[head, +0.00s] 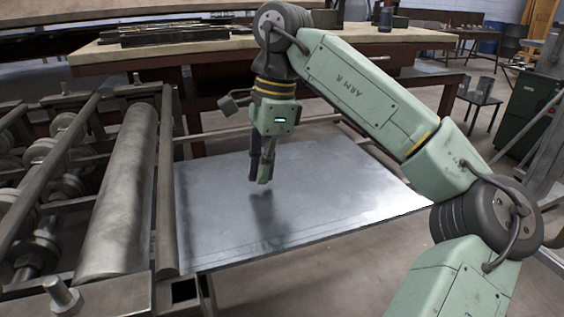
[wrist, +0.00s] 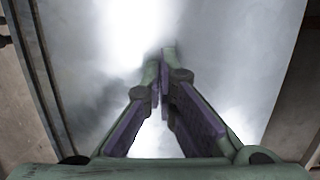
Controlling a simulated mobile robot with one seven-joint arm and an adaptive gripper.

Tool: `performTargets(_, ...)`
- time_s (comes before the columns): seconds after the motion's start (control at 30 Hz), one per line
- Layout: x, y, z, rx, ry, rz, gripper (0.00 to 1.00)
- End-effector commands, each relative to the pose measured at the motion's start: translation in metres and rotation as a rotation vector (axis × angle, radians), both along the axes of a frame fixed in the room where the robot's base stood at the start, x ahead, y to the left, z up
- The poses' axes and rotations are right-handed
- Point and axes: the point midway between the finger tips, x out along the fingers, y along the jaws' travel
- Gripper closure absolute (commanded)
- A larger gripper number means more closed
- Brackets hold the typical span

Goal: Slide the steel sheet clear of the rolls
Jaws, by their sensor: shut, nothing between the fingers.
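The steel sheet (head: 300,190) is a flat, shiny grey plate lying level to the right of the rolls. Its left edge is close beside the rail along the rolls (head: 122,195); I cannot tell whether they touch. My gripper (head: 260,182) points down over the left-middle part of the sheet, and its shadow falls on the sheet below. In the wrist view my gripper (wrist: 163,60) is shut and empty, with the bright sheet (wrist: 215,60) filling most of the picture behind the fingers. The exact gap between fingertips and sheet is hard to tell.
A long workbench (head: 170,48) with metal bars on it stands behind. A green cabinet (head: 530,112) and a small stool (head: 480,98) stand at the right. Concrete floor shows free to the right of the sheet and in front of it.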

Motion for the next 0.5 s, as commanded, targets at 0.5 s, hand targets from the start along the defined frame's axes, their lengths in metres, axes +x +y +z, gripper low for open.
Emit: performTargets(0.5, -0.016, 0.049, -0.016, 0.001, 0.001, -0.001, 1.0)
